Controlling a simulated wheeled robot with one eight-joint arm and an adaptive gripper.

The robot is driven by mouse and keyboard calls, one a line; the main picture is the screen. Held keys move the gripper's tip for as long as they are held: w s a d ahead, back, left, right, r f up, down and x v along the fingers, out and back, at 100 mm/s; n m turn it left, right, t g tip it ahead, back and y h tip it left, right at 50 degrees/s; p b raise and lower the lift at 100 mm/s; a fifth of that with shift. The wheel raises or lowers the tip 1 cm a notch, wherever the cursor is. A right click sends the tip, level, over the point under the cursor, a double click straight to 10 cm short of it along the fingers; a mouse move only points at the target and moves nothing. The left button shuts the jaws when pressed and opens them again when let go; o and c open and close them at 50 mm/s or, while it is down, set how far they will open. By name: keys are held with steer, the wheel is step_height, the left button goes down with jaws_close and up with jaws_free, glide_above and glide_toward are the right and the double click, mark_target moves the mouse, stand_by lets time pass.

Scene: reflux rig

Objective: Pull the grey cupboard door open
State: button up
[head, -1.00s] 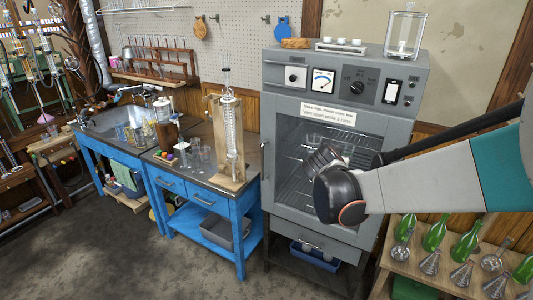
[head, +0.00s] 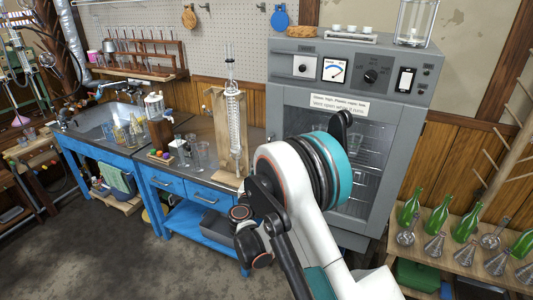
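The grey cupboard (head: 425,60) stands against the back wall, right of the blue bench, with a control panel across its top. Its grey door (head: 405,130) has a glass window with wire shelves and glassware behind it. The door looks closed where it shows; its lower left part is hidden behind my arm. My arm, white with a teal ring and black joints, reaches up in front of the door. I cannot make out the gripper's fingers or whether they touch the door. No handle can be made out clearly.
The blue bench (head: 210,195) on the left holds a wooden stand (head: 220,110) with glass apparatus, beakers and a sink. A low wooden shelf (head: 455,245) with green bottles (head: 465,228) and flasks stands at the right. Open floor (head: 130,265) lies at the front left.

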steer(key=w+d+b, duration=0.1)
steer(key=w+b, duration=0.3)
steer(key=w, duration=0.9)
steer(key=shift+w+d+f, duration=0.2)
steer(key=shift+w+d, duration=0.05)
jaws_close()
